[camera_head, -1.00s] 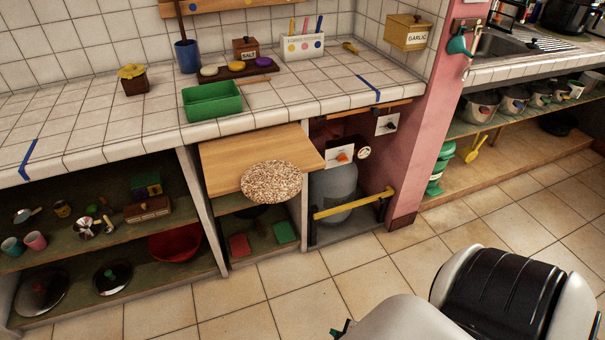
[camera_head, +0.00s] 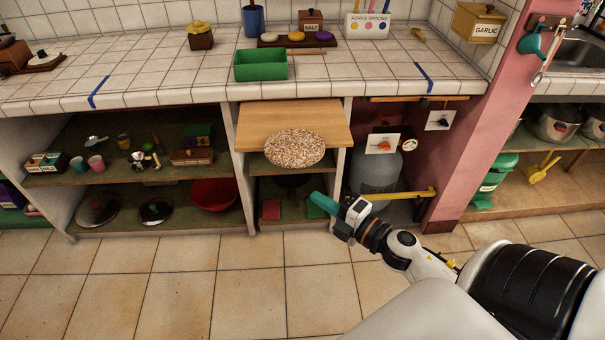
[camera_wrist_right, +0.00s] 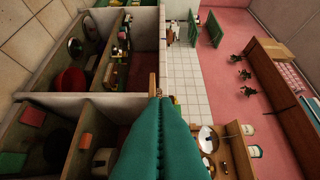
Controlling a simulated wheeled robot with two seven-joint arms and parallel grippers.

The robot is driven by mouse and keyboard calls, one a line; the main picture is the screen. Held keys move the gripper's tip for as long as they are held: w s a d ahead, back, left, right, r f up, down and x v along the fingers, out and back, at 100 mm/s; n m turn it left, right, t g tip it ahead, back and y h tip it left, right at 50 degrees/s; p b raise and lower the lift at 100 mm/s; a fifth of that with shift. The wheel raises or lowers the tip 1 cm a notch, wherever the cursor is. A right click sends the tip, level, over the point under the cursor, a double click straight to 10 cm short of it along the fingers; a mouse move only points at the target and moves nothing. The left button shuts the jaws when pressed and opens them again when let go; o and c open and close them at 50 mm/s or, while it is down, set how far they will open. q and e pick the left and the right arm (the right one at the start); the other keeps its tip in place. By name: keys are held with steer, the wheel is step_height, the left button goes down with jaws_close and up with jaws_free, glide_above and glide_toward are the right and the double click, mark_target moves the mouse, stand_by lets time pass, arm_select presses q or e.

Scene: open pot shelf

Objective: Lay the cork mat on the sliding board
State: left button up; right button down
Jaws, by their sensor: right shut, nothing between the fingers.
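The cork mat (camera_head: 294,149) is a round, speckled tan disc at the front edge of the sliding board (camera_head: 290,113). Its back part overlaps the board in the head view and its front part shows below the board's edge. I cannot tell how firmly it rests there. The board is plain light wood, pulled out under the counter. My right gripper (camera_head: 321,203) has teal fingers, shut and empty, below and to the right of the mat, apart from it. The fingers also fill the lower middle of the right wrist view (camera_wrist_right: 160,125). My left gripper is not in view.
A green tray (camera_head: 260,66) stands on the tiled counter above the board. A grey gas cylinder (camera_head: 376,172) and a yellow bar (camera_head: 405,195) are right of the board. Shelves with a red bowl (camera_head: 214,195) are to the left. The floor in front is clear.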

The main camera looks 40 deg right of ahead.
mark_target(301, 156)
steer(key=w, duration=0.5)
steer(key=w+p, duration=0.1)
steer(key=w, duration=0.2)
steer(key=shift+w+d, duration=0.15)
steer(key=shift+d, duration=0.1)
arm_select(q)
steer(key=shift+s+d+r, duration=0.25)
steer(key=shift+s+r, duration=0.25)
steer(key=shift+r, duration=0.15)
arm_select(e)
steer(key=shift+w+d, duration=0.2)
steer(key=shift+w, duration=0.1)
steer(key=w+d, duration=0.1)
steer(key=w, duration=0.1)
steer(key=w+d, duration=0.2)
steer(key=w, duration=0.1)
steer(key=shift+w+d+b, duration=0.25)
steer(key=shift+w+b, duration=0.05)
steer(key=shift+w, duration=0.05)
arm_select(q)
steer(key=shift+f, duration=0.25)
arm_select(e)
steer(key=shift+s, duration=0.1)
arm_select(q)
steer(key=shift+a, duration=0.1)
